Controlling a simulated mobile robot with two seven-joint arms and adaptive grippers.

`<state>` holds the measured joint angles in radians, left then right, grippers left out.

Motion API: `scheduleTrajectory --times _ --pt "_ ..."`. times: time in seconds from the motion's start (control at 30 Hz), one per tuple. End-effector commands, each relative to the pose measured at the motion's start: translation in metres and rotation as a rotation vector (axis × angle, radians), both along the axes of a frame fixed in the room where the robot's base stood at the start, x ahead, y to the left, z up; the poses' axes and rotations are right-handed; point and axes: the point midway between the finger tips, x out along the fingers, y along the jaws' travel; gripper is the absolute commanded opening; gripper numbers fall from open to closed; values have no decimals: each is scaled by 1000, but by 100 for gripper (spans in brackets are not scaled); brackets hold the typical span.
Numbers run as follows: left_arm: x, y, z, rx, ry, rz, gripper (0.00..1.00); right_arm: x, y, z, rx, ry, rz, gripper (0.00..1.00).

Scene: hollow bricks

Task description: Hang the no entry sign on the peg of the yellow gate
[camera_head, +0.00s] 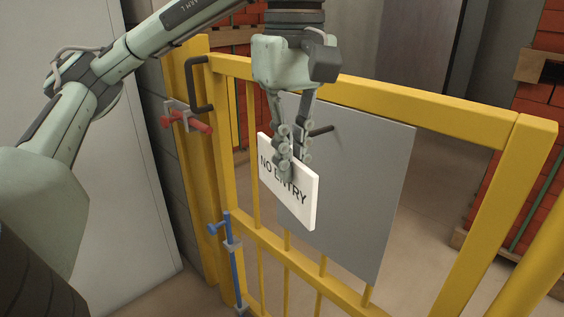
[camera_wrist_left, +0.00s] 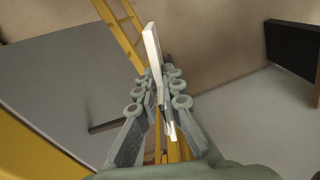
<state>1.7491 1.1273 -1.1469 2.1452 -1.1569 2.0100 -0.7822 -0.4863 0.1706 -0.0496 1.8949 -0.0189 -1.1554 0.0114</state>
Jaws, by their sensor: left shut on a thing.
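The no entry sign (camera_head: 300,207) is a white rectangular plate with black "NO ENTRY" lettering. My left gripper (camera_head: 287,168) is shut on its upper edge and holds it in front of the grey panel of the yellow gate (camera_head: 400,98). The sign also shows nearly edge-on between the fingers (camera_wrist_left: 160,88) in the left wrist view (camera_wrist_left: 152,48). The dark peg (camera_head: 322,131) sticks out of the panel, right of the fingers and above the sign in the head view; it shows left of the fingers in the wrist view (camera_wrist_left: 104,127). The sign is not on the peg. My right gripper is out of view.
The grey panel (camera_head: 370,190) fills much of the gate. A black handle (camera_head: 205,85), a red latch (camera_head: 190,118) and a blue bolt (camera_head: 236,265) are at the gate's left side. A pale cabinet (camera_head: 125,190) stands left. Red bricks (camera_head: 495,165) are stacked behind, at right.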

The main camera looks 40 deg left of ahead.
Motion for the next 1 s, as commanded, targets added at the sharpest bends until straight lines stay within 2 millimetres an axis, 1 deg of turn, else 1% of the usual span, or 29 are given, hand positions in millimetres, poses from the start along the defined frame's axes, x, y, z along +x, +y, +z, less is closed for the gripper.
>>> scheduleTrajectory --times 0.13,0.37,0.4,0.47,0.57,0.8,0.87,0.9,1.0 --pt "9 -1 -1 -1 0 -2 0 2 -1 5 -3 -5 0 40" --pt "23 -2 -2 0 -1 -1 0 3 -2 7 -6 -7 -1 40" --pt "25 -2 -1 0 -1 -1 0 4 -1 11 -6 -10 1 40" --pt "29 -3 -1 0 0 -1 0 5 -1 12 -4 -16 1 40" --pt "35 -3 -1 0 -1 1 0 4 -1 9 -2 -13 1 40" --pt "49 -4 -2 0 -1 1 0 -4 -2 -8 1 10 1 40" --pt "53 -4 -2 1 -1 0 0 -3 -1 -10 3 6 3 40" --pt "55 -4 -5 0 0 -1 0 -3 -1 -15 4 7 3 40" --pt "59 -5 -8 -1 0 -1 0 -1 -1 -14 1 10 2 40"
